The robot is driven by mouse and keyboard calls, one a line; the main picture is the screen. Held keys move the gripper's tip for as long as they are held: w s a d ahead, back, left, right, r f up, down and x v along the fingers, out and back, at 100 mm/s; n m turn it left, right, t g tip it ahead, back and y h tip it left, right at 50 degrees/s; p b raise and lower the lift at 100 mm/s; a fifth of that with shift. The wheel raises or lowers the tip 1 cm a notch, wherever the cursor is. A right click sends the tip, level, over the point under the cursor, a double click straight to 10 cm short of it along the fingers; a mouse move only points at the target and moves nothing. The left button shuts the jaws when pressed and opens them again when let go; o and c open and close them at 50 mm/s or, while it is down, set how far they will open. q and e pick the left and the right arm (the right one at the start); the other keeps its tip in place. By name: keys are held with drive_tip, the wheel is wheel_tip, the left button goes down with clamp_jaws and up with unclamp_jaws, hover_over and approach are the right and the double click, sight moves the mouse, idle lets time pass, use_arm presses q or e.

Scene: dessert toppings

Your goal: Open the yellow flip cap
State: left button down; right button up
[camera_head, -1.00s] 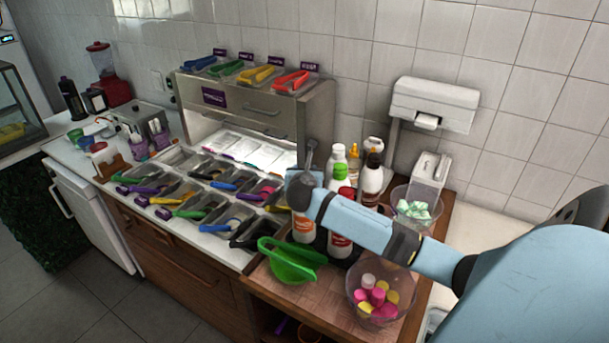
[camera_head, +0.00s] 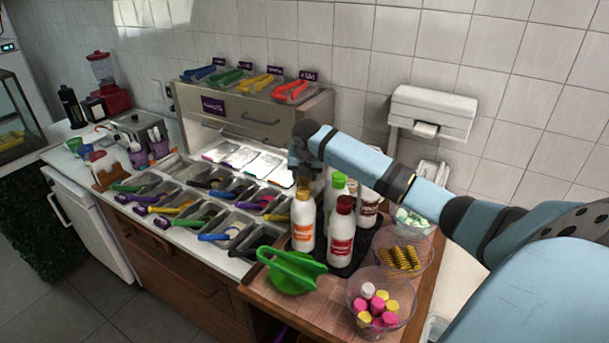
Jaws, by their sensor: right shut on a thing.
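A white bottle with an orange label (camera_head: 302,225) stands upright on the dark tray at the right end of the counter. Its yellow flip cap (camera_head: 303,194) is on top; I cannot tell whether the lid is lifted. My right gripper (camera_head: 303,177) points down right at this cap and is shut on it, though the fingertips are small and dark here. My right arm comes in from the right and passes above the other bottles. My left gripper is not in view.
A red-capped bottle (camera_head: 342,232) and a green-capped bottle (camera_head: 337,186) stand close by on the dark tray (camera_head: 368,252). A green scoop-like bowl (camera_head: 293,271) sits in front. Clear bowls stand to the right. Topping bins with tongs lie left.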

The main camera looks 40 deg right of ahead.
drive_tip(key=shift+w+d+f+g+y, duration=0.25)
drive_tip(key=shift+g+y, duration=0.5)
drive_tip(key=shift+y, duration=0.2)
drive_tip(key=shift+w+d+f+g+y, duration=0.15)
drive_tip(key=shift+d+f+g+y, duration=0.1)
drive_tip(key=shift+g+y, duration=0.6)
drive_tip(key=shift+w+d+f+g+y, duration=0.25)
drive_tip(key=shift+g+y, duration=0.45)
drive_tip(key=shift+y, duration=0.3)
drive_tip(key=o, duration=0.9)
drive_tip(key=shift+o, duration=0.2)
